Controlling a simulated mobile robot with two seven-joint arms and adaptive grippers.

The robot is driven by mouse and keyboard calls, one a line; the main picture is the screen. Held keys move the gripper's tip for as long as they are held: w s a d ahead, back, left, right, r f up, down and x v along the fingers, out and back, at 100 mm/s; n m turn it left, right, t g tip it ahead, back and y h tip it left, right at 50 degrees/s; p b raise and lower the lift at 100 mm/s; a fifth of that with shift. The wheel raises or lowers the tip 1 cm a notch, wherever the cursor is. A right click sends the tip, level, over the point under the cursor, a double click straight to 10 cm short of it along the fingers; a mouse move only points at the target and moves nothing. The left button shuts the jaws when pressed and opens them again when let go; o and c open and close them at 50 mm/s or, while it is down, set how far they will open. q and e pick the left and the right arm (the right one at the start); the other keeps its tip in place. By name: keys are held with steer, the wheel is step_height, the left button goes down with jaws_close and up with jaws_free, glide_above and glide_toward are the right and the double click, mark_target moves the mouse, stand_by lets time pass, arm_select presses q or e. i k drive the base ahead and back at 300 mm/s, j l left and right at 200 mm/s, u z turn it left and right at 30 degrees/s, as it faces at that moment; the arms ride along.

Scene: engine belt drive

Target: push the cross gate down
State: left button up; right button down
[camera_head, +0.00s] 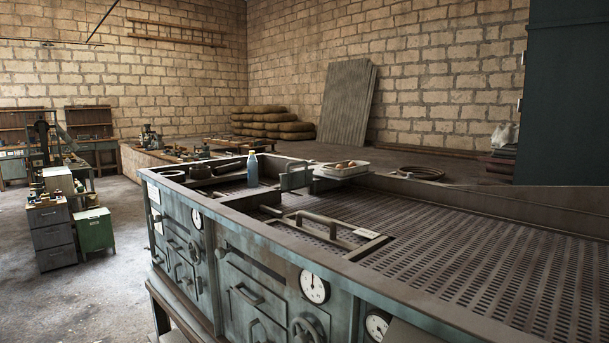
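A long worn metal machine (260,225) with a perforated top (480,270) runs from the middle of the view to the lower right. A small upright grey metal piece (294,177) stands across its far part. A flat frame with a round bar handle (325,217) and a small pale label (366,233) lies on the top near the front edge. I cannot tell for certain which of these is the cross gate. Neither of my grippers is in view.
A blue bottle (252,169) and a pale tray with food (342,169) stand at the machine's far end, near the upright piece. Gauges (314,287) and a handwheel (306,329) are on its front. Most of the perforated top is bare.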

mark_target(294, 179)
steer(key=i+j, duration=0.45)
steer(key=i, duration=0.15)
steer(key=i+j, duration=0.5)
steer(key=i+u, duration=0.05)
